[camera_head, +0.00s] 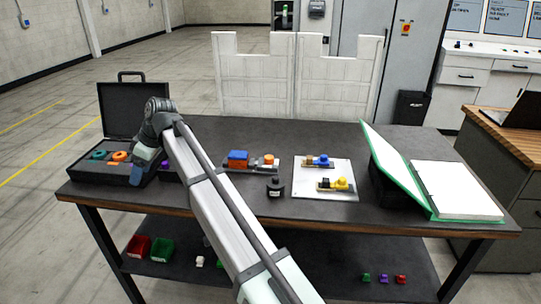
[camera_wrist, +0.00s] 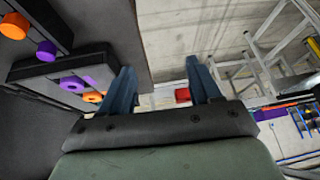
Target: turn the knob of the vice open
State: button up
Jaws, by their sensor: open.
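No part can be told for certain as the vice. In the head view, a fixture with a blue block and an orange knob (camera_head: 269,159) stands mid-table. A purple part (camera_head: 164,165) on a dark piece is mostly hidden by my arm at the left. In the wrist view, a dark fixture carries an orange round part (camera_wrist: 14,26) and a purple knob (camera_wrist: 46,51). My gripper (camera_head: 138,174) is at the table's left end, over the right edge of the black case. In the wrist view my gripper (camera_wrist: 164,88) is open, with nothing between its fingers.
The open black case (camera_head: 128,104) holds green and orange rings. A black weight (camera_head: 275,188) stands mid-table. A white plate (camera_head: 311,191) bears two small fixtures. A green binder (camera_head: 400,175) lies open at the right. Red and green bins (camera_head: 161,249) sit on the lower shelf.

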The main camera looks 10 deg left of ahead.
jog(key=w+d+r+m+t, duration=0.1)
jog(key=w+d+r+m, duration=0.1)
jog(key=w+d, duration=1.45)
jog(key=m+t+h, duration=0.1)
jog(key=m, duration=0.1)
send_near(269, 157)
jog(key=x, duration=0.8)
jog(key=shift+f, duration=0.3)
jog(key=shift+c, duration=0.4)
jog(key=c, duration=1)
jog(key=shift+o, duration=0.2)
